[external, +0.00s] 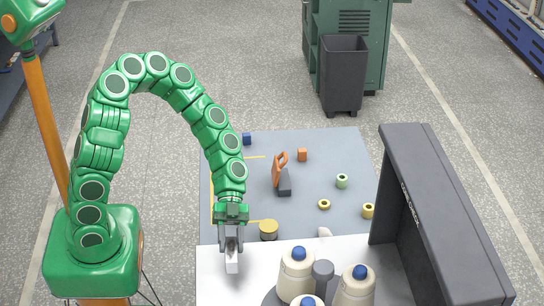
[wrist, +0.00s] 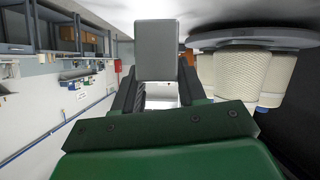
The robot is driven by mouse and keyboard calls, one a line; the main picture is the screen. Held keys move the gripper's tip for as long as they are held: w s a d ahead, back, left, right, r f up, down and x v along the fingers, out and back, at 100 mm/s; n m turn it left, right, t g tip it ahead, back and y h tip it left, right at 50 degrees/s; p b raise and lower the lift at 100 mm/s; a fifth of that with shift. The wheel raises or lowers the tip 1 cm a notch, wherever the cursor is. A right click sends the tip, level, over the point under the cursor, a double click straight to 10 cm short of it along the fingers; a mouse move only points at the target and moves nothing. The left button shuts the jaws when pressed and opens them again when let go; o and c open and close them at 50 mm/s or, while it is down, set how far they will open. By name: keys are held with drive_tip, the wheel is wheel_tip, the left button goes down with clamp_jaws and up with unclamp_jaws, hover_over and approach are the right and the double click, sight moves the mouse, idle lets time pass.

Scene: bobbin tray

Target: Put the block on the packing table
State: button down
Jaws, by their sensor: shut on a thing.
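My gripper (external: 230,250) points down over the left part of the white table top (external: 212,284) at the front. It is shut on a pale grey block (external: 232,267), which sticks out below the fingers. In the wrist view the block (wrist: 158,48) is a plain grey box between the two fingertips (wrist: 158,82). I cannot tell whether its lower end touches the white top.
Cream yarn cones (external: 297,268) with blue tips stand right of the block. A tall dark panel (external: 440,210) is farther right. Behind lies a grey-blue surface (external: 340,150) with a yellow cylinder (external: 268,230), an orange-handled tool (external: 280,172), rings and small blocks.

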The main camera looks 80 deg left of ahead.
sight(229, 258)
drive_tip(key=shift+f, duration=1.8)
drive_tip(key=c, duration=0.6)
unclamp_jaws()
drive_tip(key=shift+f, duration=0.15)
drive_tip(key=v, duration=1.2)
